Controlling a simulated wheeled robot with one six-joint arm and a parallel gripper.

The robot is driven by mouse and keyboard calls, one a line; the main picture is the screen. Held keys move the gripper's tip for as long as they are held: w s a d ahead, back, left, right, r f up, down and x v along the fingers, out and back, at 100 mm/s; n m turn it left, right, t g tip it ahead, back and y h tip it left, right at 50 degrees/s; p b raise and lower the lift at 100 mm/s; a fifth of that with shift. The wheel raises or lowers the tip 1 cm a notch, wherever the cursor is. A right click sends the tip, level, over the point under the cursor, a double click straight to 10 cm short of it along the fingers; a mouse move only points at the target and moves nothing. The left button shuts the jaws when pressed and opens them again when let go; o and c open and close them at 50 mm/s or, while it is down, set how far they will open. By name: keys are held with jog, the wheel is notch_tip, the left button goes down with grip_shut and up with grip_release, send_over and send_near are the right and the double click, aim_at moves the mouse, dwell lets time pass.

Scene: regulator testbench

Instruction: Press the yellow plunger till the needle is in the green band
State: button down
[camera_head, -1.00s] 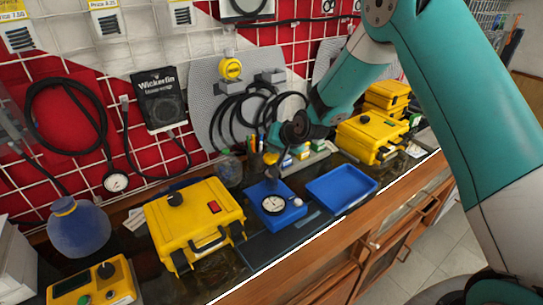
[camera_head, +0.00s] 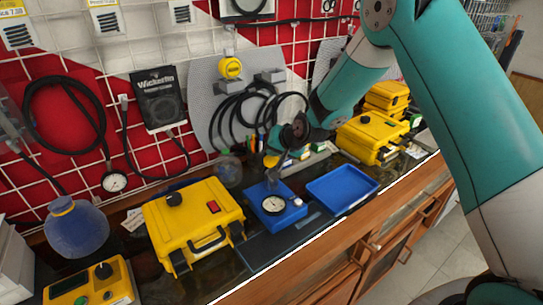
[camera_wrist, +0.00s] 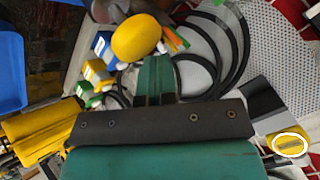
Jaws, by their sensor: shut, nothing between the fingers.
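The blue testbench unit (camera_head: 268,190) stands on the counter, with a white round gauge (camera_head: 273,204) on its front. The needle and any green band are too small to read. The yellow plunger (camera_head: 271,160) shows as a rounded cap on a stem above the unit. In the wrist view the yellow plunger (camera_wrist: 137,38) lies just beyond the fingertips, slightly left of them. My gripper (camera_head: 274,141) is shut and empty, above and close to the plunger; it also shows in the wrist view (camera_wrist: 155,62). I cannot tell whether it touches the cap.
A blue tray (camera_head: 342,190) sits right of the unit, and a large yellow case (camera_head: 194,222) stands to its left. More yellow cases (camera_head: 370,138) are at the right. Small boxes and pens stand behind. Black hoses (camera_head: 250,110) hang on the grey pegboard.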

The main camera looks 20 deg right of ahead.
jog(key=shift+f+b, duration=0.7)
jog(key=shift+f, duration=0.2)
dwell(0.4)
jog(key=shift+r, duration=0.2)
jog(key=shift+r+p, duration=1.15)
jog(key=shift+r, duration=0.7)
jog(key=shift+r+p, duration=1.5)
jog(key=shift+r, duration=1)
